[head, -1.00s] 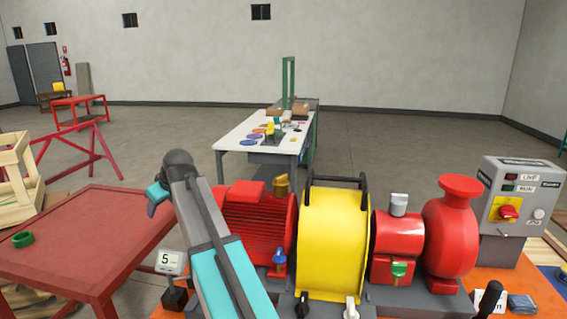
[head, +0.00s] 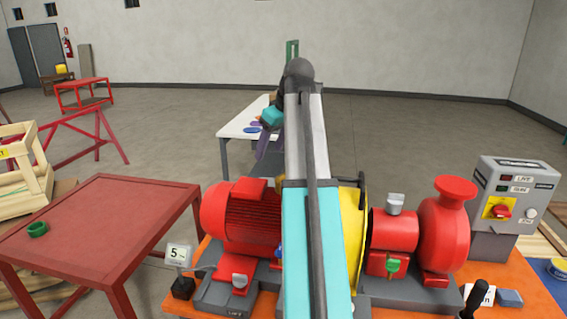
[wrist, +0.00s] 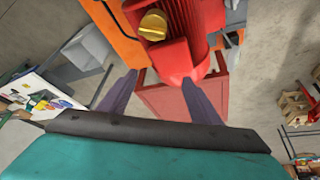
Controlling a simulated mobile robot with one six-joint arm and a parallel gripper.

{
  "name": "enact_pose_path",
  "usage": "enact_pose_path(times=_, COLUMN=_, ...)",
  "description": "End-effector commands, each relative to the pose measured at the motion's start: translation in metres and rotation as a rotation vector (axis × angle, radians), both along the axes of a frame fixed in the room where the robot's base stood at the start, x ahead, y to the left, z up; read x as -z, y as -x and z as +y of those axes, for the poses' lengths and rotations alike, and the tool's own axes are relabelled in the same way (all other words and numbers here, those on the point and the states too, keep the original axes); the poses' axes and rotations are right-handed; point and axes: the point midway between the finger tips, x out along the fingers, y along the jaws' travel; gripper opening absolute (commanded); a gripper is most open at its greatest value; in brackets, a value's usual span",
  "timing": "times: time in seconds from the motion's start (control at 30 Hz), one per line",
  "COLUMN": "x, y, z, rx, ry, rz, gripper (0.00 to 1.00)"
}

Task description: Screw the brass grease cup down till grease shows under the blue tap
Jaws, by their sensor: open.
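The brass grease cup (wrist: 153,25) shows in the wrist view at the top, on the red motor housing (wrist: 172,55). In the head view my gripper (head: 263,150) shows partly, left of my raised arm and above the red motor (head: 240,215). A sliver of the blue tap (head: 280,251) shows beside my arm. I cannot see whether there is grease under it.
The yellow guard (head: 354,225) is largely behind my arm. The red pump (head: 448,228) and control box (head: 515,195) stand at right. A red table (head: 110,215) with a green ring (head: 38,229) is at left. A white table (head: 236,128) stands behind.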

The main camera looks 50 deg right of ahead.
Motion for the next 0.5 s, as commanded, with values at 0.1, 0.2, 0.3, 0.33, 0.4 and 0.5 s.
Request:
enact_pose_path(times=0.1, x=-0.028, y=0.039, z=-0.021, rx=0.024, ry=-0.014, rz=0.024, gripper=0.58)
enact_pose_path(times=0.2, x=-0.041, y=0.062, z=-0.031, rx=0.034, ry=-0.025, rz=0.038, gripper=0.58)
enact_pose_path(times=0.3, x=-0.049, y=0.077, z=-0.037, rx=0.040, ry=-0.032, rz=0.048, gripper=0.58)
enact_pose_path(times=0.33, x=-0.050, y=0.080, z=-0.038, rx=0.041, ry=-0.034, rz=0.050, gripper=0.58)
enact_pose_path(times=0.4, x=-0.052, y=0.085, z=-0.040, rx=0.043, ry=-0.036, rz=0.055, gripper=0.58)
enact_pose_path(times=0.5, x=-0.052, y=0.087, z=-0.040, rx=0.044, ry=-0.038, rz=0.057, gripper=0.58)
